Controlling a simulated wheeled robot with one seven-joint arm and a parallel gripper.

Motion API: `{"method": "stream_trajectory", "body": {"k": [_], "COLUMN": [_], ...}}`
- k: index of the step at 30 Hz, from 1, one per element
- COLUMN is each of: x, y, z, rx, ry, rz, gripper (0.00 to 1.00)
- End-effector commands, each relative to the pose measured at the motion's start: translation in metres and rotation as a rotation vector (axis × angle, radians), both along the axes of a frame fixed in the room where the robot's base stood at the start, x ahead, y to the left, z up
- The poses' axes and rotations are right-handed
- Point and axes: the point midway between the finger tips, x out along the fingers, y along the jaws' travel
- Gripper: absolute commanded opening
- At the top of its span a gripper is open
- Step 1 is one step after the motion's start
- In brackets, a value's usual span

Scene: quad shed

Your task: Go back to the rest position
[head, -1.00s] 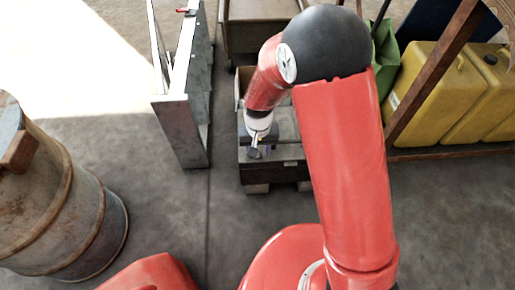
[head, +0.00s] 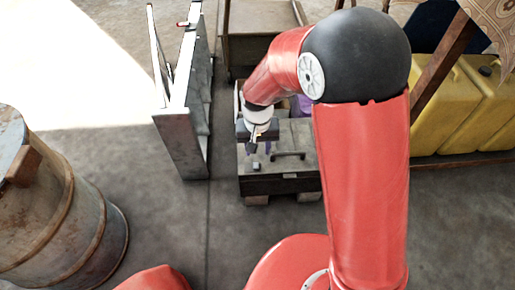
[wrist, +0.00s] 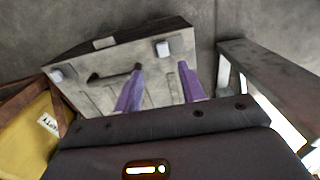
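My gripper (head: 261,148) hangs low in front of my red arm in the head view, over the left part of a dark grey chest (head: 280,184). In the wrist view, the two purple fingers of my gripper (wrist: 160,66) stand apart with nothing held between them. The chest's lid, with its dark handle, shows beyond the fingers in the wrist view (wrist: 155,92). I cannot tell the exact gap between fingertips and lid. My arm hides part of the chest's back right area in the head view.
A rusty barrel (head: 60,215) stands at the left. An upright grey metal frame (head: 180,135) stands left of the chest. Yellow jerrycans (head: 440,115) stand on a wooden rack at the right. Bare concrete floor (head: 170,225) lies between barrel and chest.

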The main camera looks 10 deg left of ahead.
Motion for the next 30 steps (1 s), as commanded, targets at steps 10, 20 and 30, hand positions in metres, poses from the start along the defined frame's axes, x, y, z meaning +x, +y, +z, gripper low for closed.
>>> {"method": "stream_trajectory", "body": {"k": [10, 20, 30], "x": [0.000, -0.001, -0.066], "y": [0.000, -0.062, -0.172], "z": [0.000, 0.105, 0.239], "rx": [0.000, 0.063, 0.103], "ry": [-0.001, -0.100, -0.303], "rz": [-0.001, -0.060, -0.154], "gripper": [0.40, 0.40, 0.40]}}
